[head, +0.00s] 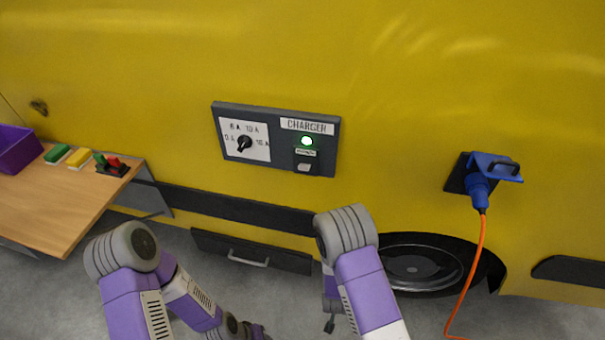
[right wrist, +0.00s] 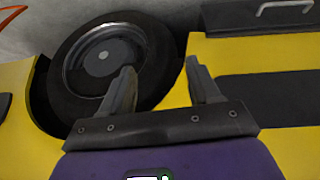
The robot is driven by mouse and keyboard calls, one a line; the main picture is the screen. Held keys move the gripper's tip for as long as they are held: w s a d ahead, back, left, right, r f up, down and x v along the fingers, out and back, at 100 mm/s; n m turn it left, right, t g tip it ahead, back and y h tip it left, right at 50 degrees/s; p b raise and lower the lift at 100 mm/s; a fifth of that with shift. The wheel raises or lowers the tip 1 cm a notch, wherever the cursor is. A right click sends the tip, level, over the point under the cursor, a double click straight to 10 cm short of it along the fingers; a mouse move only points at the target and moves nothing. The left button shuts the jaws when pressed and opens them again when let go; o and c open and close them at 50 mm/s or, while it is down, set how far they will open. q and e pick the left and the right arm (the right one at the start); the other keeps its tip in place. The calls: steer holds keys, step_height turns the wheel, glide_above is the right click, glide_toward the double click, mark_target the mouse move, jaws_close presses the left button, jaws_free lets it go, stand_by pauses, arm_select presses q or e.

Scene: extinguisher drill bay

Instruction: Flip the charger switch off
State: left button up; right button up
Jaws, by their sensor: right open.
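The dark charger panel (head: 328,154) is set in the yellow body side, under a white CHARGER label. A green lamp (head: 307,141) on it is lit. Below the lamp is a small pale rocker switch (head: 304,167); its tilt is too small to tell. My right gripper (right wrist: 160,72) is open and empty in the right wrist view, with the wheel and body side beyond its fingers. In the head view it is low, below the panel and mostly hidden by my right arm. My left gripper (head: 258,332) is at the bottom edge, too small and cut off to read.
A dial (head: 244,143) sits left of the switch. A blue plug (head: 478,190) with an orange cable is at the right. A wooden table (head: 50,205) at the left holds a purple bin (head: 14,150) and coloured blocks. A wheel (head: 420,265) is low. Space before the panel is clear.

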steer(key=w+a+r+t+h, duration=0.15)
steer(key=w+r+t, duration=0.25)
steer(key=w+r, duration=0.4)
steer(key=t+h+p, duration=0.1)
steer(key=t+h, duration=0.1)
steer(key=t, duration=0.7)
glide_toward(304, 172)
steer(key=x, duration=0.7)
steer(key=shift+w+d+r, duration=0.1)
steer(key=shift+w+d, duration=0.1)
steer(key=shift+w, duration=0.15)
steer(key=shift+c, duration=0.4)
